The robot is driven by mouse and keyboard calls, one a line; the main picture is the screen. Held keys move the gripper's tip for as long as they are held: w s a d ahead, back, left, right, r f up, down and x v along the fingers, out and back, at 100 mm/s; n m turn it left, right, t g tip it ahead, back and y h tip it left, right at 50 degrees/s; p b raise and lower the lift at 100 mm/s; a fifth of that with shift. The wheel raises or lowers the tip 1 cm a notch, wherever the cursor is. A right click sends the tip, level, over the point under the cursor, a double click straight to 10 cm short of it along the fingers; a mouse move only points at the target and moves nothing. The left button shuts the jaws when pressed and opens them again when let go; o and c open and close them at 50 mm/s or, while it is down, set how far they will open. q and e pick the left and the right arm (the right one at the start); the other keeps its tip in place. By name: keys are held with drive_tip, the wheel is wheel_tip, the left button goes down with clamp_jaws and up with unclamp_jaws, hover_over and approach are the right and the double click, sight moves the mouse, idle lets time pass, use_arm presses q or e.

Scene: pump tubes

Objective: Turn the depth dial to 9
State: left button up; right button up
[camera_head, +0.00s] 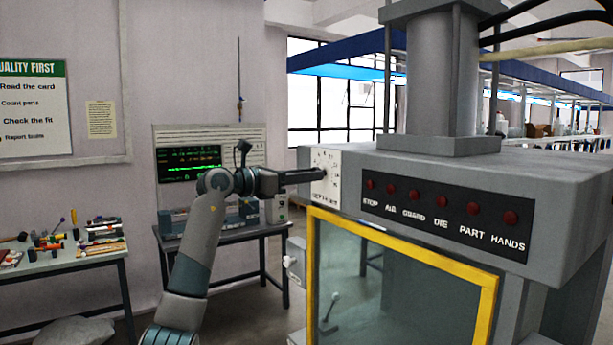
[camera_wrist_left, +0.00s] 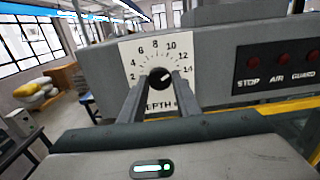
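The depth dial is a round black knob (camera_wrist_left: 160,78) on a white scale plate (camera_head: 326,178) at the machine's upper left corner. In the left wrist view the plate carries even numbers from 2 to 14 in an arc. A light mark on the knob points up and right, roughly toward 12; its exact reading is too small to tell. My left gripper (camera_head: 318,175) reaches in from the left. In the left wrist view its two fingers (camera_wrist_left: 160,80) lie on either side of the knob and appear closed on it. They hide part of the "DEPTH" lettering. My right gripper is not in view.
Right of the dial is a black panel (camera_head: 445,217) with several red lamps. Below is a yellow-framed guard window (camera_head: 400,265). A tool table (camera_head: 70,262) and a bench with a screen (camera_head: 188,164) stand behind at left. Room in front of the bench is clear.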

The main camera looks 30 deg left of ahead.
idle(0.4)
use_arm(q)
drive_tip(key=n+p, duration=0.1)
drive_tip(key=n, duration=0.7)
idle(0.3)
drive_tip(key=shift+n, duration=0.4)
drive_tip(key=o, duration=1)
drive_tip(key=shift+o, duration=0.2)
drive_tip(key=shift+s+a, duration=0.1)
drive_tip(key=shift+s, duration=0.05)
